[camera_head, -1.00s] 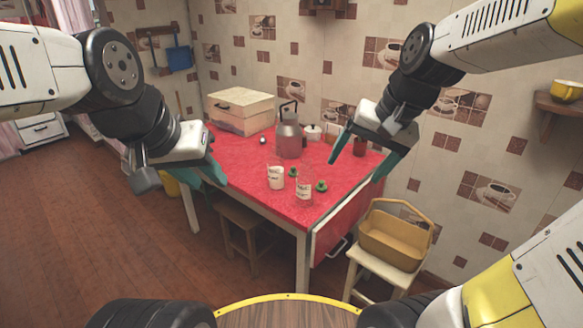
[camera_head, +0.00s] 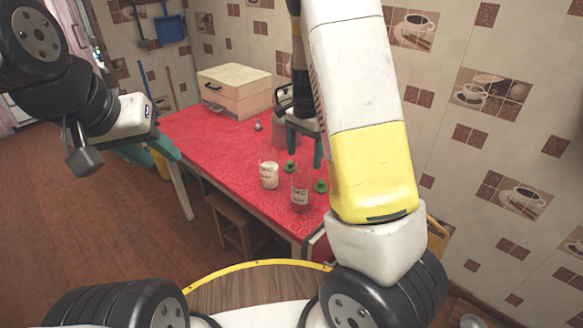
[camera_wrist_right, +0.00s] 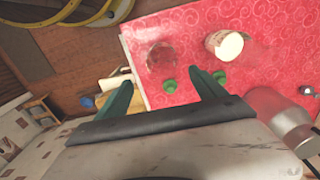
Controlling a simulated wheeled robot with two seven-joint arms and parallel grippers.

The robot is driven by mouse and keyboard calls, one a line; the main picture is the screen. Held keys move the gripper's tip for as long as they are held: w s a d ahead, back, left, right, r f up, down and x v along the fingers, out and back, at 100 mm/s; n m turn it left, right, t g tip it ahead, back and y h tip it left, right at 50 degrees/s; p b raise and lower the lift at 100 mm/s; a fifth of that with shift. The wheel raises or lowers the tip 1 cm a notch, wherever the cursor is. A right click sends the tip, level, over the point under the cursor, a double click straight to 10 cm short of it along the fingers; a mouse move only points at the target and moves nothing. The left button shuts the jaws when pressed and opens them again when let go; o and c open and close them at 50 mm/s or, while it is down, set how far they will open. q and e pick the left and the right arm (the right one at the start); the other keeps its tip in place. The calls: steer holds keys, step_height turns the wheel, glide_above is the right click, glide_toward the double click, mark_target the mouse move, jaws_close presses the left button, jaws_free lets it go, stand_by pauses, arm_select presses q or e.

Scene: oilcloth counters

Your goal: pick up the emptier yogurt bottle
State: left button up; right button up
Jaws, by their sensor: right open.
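Two glass yogurt bottles stand upright on the red table. The left bottle (camera_head: 268,174) holds white yogurt, and its white content also shows in the right wrist view (camera_wrist_right: 225,44). The right bottle (camera_head: 300,191) looks nearly clear, with red showing through it; it also shows in the right wrist view (camera_wrist_right: 161,58). My right gripper (camera_head: 304,149) is open and empty, above the table and behind the bottles in the head view. In its wrist view the clear bottle lies just beyond the gap between the fingers (camera_wrist_right: 160,78). My left gripper (camera_head: 152,150) hangs beside the table's left edge; its opening is unclear.
Green caps (camera_head: 290,166) (camera_head: 321,186) lie near the bottles. A metal can (camera_wrist_right: 283,112) stands close to the right gripper, mostly hidden in the head view. A cream box (camera_head: 236,92) is at the back. The table's left part is clear.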

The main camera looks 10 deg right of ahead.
mark_target(303, 167)
steer(key=f, duration=0.5)
steer(key=shift+w+f, duration=0.25)
steer(key=shift+w, duration=0.05)
jaws_close()
